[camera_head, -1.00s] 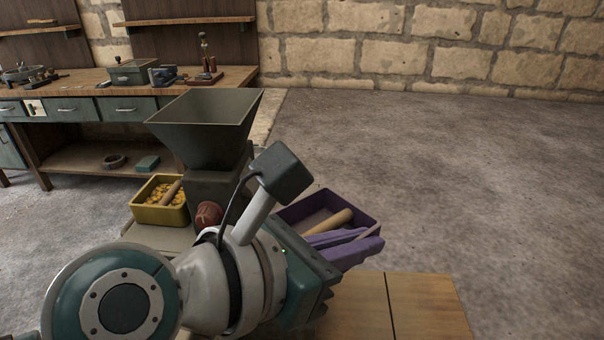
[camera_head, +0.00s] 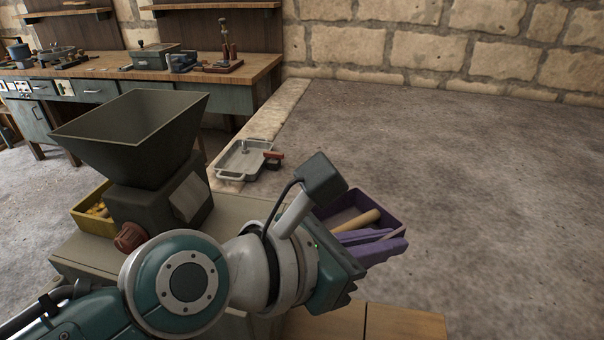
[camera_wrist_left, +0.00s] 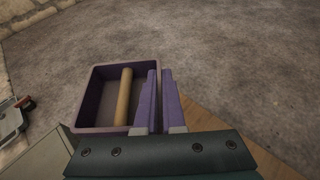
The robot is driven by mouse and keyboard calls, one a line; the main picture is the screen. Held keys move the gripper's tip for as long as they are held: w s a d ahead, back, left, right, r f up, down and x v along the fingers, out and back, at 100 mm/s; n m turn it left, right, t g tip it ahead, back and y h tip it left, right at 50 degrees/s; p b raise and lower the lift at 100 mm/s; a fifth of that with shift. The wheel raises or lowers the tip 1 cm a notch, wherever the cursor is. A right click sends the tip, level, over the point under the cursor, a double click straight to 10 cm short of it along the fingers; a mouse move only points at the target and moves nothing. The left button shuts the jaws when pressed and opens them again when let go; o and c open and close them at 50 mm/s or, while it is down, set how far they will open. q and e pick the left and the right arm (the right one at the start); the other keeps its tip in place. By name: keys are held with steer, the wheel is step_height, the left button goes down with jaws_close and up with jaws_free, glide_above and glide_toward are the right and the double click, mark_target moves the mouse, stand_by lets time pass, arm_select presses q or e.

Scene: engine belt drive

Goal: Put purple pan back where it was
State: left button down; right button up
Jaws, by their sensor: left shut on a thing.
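The purple pan (camera_head: 345,217) is an open rectangular box with a tan wooden rod (camera_head: 358,220) lying in it. It also shows in the left wrist view (camera_wrist_left: 107,99). My left gripper (camera_head: 400,237), with purple fingers, is shut on the pan's near-right wall. In the left wrist view, the fingers (camera_wrist_left: 160,76) straddle that wall, one inside and one outside. The pan looks level. My wrist hides its near-left part in the head view. My right gripper is not in view.
A dark hopper machine (camera_head: 135,130) stands at left on a grey-beige cabinet top (camera_head: 232,212), beside a yellow bin (camera_head: 92,220). A grey metal tray (camera_head: 240,162) lies beyond. A wooden surface (camera_head: 405,325) is at the bottom. Stone floor at right is clear.

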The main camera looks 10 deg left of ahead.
arm_select(q)
steer(key=a+b, duration=0.3)
steer(key=a, duration=1.1)
steer(key=shift+w+a, duration=0.15)
steer(key=shift+a, duration=0.15)
steer(key=shift+a+f, duration=0.1)
steer(key=shift+f, duration=0.2)
steer(key=shift+f+b, duration=0.8)
steer(key=shift+f, duration=0.6)
